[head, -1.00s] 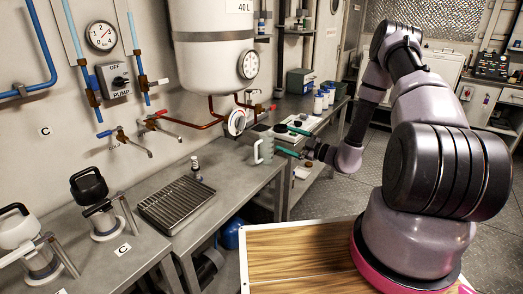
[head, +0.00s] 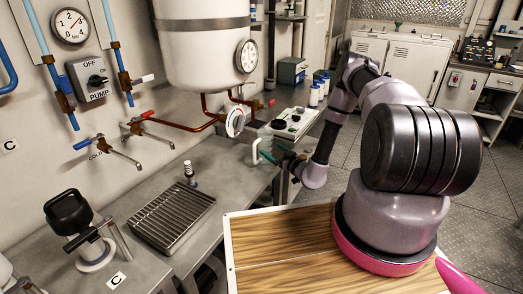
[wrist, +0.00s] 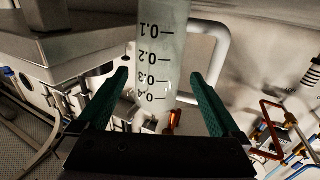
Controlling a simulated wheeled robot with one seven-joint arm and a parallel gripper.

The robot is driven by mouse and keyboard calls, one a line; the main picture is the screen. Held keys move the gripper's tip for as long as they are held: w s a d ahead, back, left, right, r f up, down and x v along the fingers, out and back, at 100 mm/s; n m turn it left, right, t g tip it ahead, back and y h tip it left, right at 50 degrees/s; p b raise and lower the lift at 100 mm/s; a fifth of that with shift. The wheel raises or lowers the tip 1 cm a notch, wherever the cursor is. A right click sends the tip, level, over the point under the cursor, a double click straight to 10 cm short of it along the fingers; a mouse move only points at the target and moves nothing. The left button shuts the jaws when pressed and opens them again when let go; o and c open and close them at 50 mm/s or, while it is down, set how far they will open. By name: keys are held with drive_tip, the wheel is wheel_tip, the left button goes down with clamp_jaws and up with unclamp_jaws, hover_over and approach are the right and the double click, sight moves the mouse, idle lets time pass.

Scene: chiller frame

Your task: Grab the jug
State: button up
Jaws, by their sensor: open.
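The jug is a pale, see-through measuring vessel with black scale marks and a side handle. In the wrist view the jug (wrist: 163,45) lies ahead between my two green fingers, its marks upside down and its handle to the right. My gripper (wrist: 160,103) is open, with a gap visible on each side of the jug. In the head view the jug (head: 256,150) is at the bench's right edge, partly hidden by my gripper (head: 274,155). I cannot tell how deep the fingers reach around it.
A metal bench (head: 228,165) carries a drip grate (head: 172,216) and a small bottle (head: 190,172). A white tank (head: 207,55) with copper pipes hangs behind the jug. A tray (head: 292,122) with dark items lies beyond my gripper.

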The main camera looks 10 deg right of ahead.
sight(270, 148)
drive_tip(key=shift+x, duration=2.8)
drive_tip(key=shift+d+r, duration=0.15)
drive_tip(key=c, duration=1.2)
